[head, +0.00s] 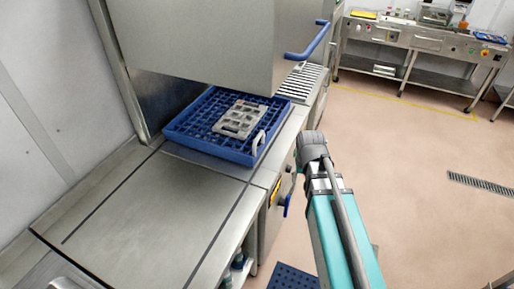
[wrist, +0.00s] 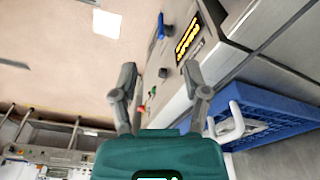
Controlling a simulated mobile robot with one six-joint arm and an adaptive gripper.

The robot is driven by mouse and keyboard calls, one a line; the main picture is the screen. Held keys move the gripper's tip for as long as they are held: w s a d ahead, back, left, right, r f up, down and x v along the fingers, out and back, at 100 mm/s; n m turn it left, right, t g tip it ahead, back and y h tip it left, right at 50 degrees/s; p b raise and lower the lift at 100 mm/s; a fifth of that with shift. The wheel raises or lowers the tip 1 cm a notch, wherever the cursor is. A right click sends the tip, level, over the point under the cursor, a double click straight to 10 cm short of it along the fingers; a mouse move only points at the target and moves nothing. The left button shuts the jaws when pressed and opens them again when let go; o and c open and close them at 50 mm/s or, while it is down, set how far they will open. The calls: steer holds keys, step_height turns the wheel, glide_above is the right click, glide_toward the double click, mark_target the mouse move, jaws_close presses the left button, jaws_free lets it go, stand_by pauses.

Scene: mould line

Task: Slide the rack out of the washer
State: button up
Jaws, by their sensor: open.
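The blue rack (head: 207,153) sits at the washer (head: 200,45), under the raised hood. Its near part shows in front of the hood, and its far end is partly hidden. A pale loop handle (head: 259,142) stands at its near right side. A grey mould plate (head: 240,119) with square openings lies in the rack. In the wrist view, the rack (wrist: 285,112) and its pale handle (wrist: 232,122) are at the right. My gripper (wrist: 160,85) is open and empty, its fingers apart and not touching the rack. In the head view, my arm's wrist hides most of the gripper, right of the counter.
The steel counter (head: 150,208) in front of the rack is clear. A blue hood handle (head: 308,42) juts out at the right. A roller track (head: 301,82) lies beyond the washer. The floor to the right is open, with a workbench (head: 415,42) at the back.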

steer(key=w+a+r+n+t, duration=0.1)
steer(key=w+a+r+t, duration=0.1)
steer(key=w+a, duration=0.75)
steer(key=n+t+y+p, duration=0.1)
glide_above(254, 146)
steer(key=s, duration=0.2)
steer(key=shift+s+d+r, duration=0.2)
steer(key=shift+d+r, duration=0.15)
steer(key=shift+r, duration=0.1)
steer(key=shift+f, duration=0.15)
steer(key=shift+b+x, duration=3.35)
steer(key=shift+x, duration=0.3)
jaws_close()
